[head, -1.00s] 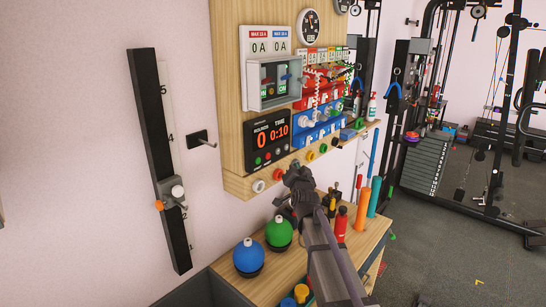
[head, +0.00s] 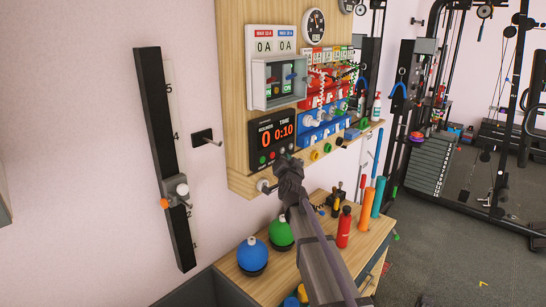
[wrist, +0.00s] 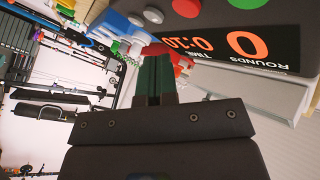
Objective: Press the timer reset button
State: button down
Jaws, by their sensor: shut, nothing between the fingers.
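The black timer (head: 265,141) hangs on the wooden board in the head view, reading 0 rounds and time 0:10. Its face shows upside down in the wrist view (wrist: 285,42). Along its lower edge are a green button (wrist: 243,3), a red button (wrist: 186,7) and a grey button (wrist: 153,14). I cannot read which one is reset. My gripper (head: 287,162) is shut and empty, just below and right of the timer's lower right corner in the head view. In the wrist view its fingertips (wrist: 154,52) are near the grey button; contact cannot be told.
Beside the timer are blue and red switch blocks (head: 322,129) and a grey breaker box (head: 278,82). A wooden ledge (head: 243,188) with knobs runs below. A bench beneath holds blue (head: 252,254) and green balls (head: 281,231) and a red bottle (head: 344,226).

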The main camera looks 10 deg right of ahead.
aim_at(277, 149)
jog(key=shift+w+a, duration=0.8)
jog(key=shift+w, duration=0.15)
jog(key=shift+w+a, duration=0.1)
dwell(1.3)
jog(key=shift+w+a, duration=0.15)
jog(key=shift+w, duration=0.05)
jog(key=shift+w+a, duration=0.25)
jog(key=shift+w, duration=0.05)
dwell(0.7)
jog(key=shift+s, duration=0.1)
jog(key=shift+s+d, duration=0.5)
jog(key=s+d, duration=0.3)
jog(key=shift+s+d, duration=0.15)
jog(key=shift+s, duration=0.25)
dwell(0.3)
